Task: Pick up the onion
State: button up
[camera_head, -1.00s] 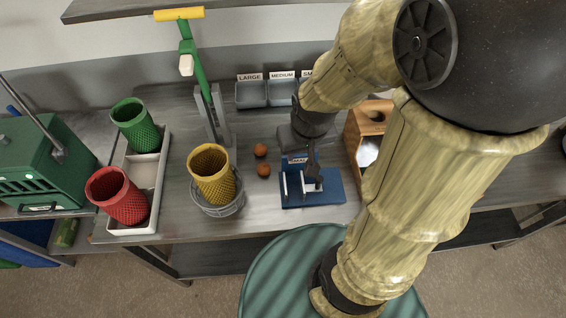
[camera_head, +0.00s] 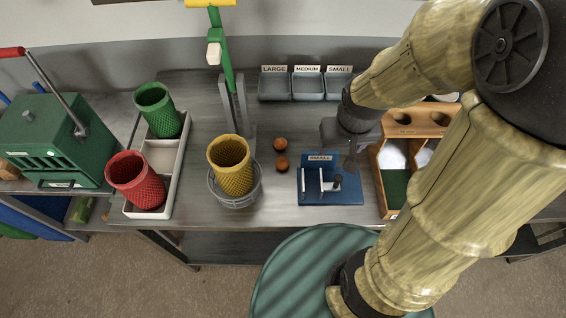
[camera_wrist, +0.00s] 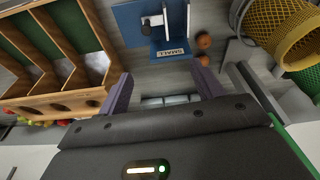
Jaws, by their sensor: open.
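Two small round orange-brown items (camera_head: 280,144) (camera_head: 282,163), which look like onions, lie close together on the grey table, between the yellow mesh basket and the blue stand. They also show in the wrist view (camera_wrist: 203,41), past the fingers and a little to the right. I cannot tell from their look which one is the onion. My gripper (camera_head: 350,162) is above the table behind the right end of the blue stand, to the right of both items. In the wrist view its two fingers (camera_wrist: 162,88) are spread with nothing between them.
The blue stand (camera_head: 352,197), labelled SMALL, is close to my gripper. A wooden compartment box (camera_head: 415,119) stands to the right. The yellow basket (camera_head: 231,165) is left of the items. Labelled grey bins (camera_head: 307,87) are behind. Bare table lies behind the items.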

jog(key=w+a+f+n+g+b, duration=0.1)
jog(key=w+a+f+n+b, duration=0.25)
jog(key=w+a+f, duration=0.3)
jog(key=n, duration=0.2)
send_over(283, 160)
jog(key=s, duration=0.1)
jog(key=shift+s+d+f+y, duration=0.15)
jog(key=shift+d+y, duration=0.25)
jog(key=f, duration=0.4)
jog(key=f+b, duration=0.1)
jog(key=f, duration=0.3)
jog(key=w+f, duration=0.1)
jog(key=f, duration=0.3)
jog(key=shift+a+f, duration=0.1)
jog(key=shift+a, duration=0.3)
jog(key=f, duration=0.5)
jog(key=shift+w+a+f, duration=0.1)
jog(key=shift+w, duration=0.25)
